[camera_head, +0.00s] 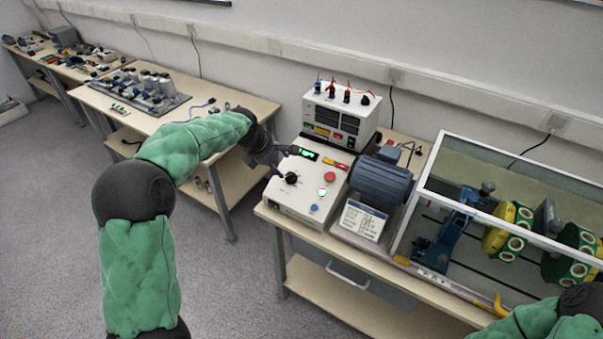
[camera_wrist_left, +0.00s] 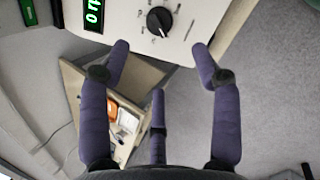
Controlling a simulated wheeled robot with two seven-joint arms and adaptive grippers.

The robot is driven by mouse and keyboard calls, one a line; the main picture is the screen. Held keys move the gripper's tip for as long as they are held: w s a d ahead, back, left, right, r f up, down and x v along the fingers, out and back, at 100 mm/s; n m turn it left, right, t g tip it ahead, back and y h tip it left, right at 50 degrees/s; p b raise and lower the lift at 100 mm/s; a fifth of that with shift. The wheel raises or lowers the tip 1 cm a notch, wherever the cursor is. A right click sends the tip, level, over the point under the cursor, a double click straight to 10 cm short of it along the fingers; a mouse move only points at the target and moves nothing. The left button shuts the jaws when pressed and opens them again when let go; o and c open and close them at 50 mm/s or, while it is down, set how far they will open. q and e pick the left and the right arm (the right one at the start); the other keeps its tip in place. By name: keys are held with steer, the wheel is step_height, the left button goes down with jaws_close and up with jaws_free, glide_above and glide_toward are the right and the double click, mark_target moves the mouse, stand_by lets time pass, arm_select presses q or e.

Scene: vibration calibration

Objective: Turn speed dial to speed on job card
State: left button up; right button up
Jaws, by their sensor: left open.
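The speed dial (camera_head: 291,178) is a black knob on the sloped top of a white control box (camera_head: 288,207). The dial (camera_wrist_left: 159,21) also shows at the top of the left wrist view, beside a green lit display (camera_wrist_left: 93,14). My left gripper (camera_head: 282,160) is open and empty, just behind and left of the dial, apart from it. Its purple fingers (camera_wrist_left: 160,70) are spread in the wrist view, with the dial beyond their tips. The job card (camera_head: 362,220) stands in front of the motor; its writing is too small to read. My right gripper is not visible.
A blue-grey motor (camera_head: 380,180) stands right of the control box. A clear guarded rig (camera_head: 500,225) with yellow-green discs fills the bench's right. A white instrument (camera_head: 340,115) with leads stands behind the box. Red, green and blue buttons sit near the dial.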

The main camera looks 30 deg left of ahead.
mark_target(288, 176)
arm_select(q)
steer(key=b+x, duration=0.3)
steer(key=x, duration=0.7)
steer(key=shift+w+f, duration=0.1)
steer(key=shift+f, duration=0.2)
steer(key=c, duration=1.1)
